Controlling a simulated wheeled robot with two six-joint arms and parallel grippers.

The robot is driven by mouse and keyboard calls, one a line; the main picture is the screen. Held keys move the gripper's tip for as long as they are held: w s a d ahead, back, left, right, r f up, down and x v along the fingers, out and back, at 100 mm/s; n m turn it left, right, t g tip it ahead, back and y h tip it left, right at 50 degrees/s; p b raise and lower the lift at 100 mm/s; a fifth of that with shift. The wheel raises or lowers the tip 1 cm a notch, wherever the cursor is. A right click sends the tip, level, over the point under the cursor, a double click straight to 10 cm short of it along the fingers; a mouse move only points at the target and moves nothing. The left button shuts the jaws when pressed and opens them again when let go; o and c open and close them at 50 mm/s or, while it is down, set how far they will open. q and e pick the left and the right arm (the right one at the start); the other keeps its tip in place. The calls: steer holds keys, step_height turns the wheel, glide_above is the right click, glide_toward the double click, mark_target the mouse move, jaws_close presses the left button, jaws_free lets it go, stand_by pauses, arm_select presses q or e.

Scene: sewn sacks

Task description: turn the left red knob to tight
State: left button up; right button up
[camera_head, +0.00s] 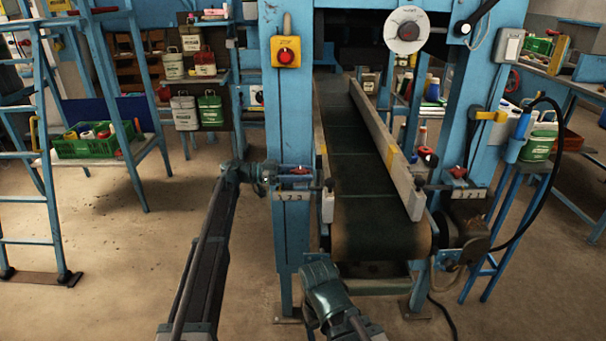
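The left red knob (300,170) sits on the blue post to the left of the conveyor, above a small plate marked 1 2 3 (292,196). My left arm reaches up from the bottom left, and its gripper (274,178) is at the post, close beside the knob on its left. The fingers are too small and dark to show whether they are open or touch the knob. The right red knob (458,172) is on the other side of the belt, by a similar plate. My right arm's teal end (322,285) is low in front of the conveyor; its fingers cannot be made out.
The dark conveyor belt (366,190) runs between the posts, with a pale guide rail (385,150) along it. A red stop button on a yellow box (286,52) is higher on the left post. A green crate (95,140) is on the left table.

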arm_select(q)
steer(key=shift+o, duration=0.8)
steer(key=a, duration=1.3)
steer(key=shift+a, duration=0.4)
steer(key=shift+w+a, duration=0.1)
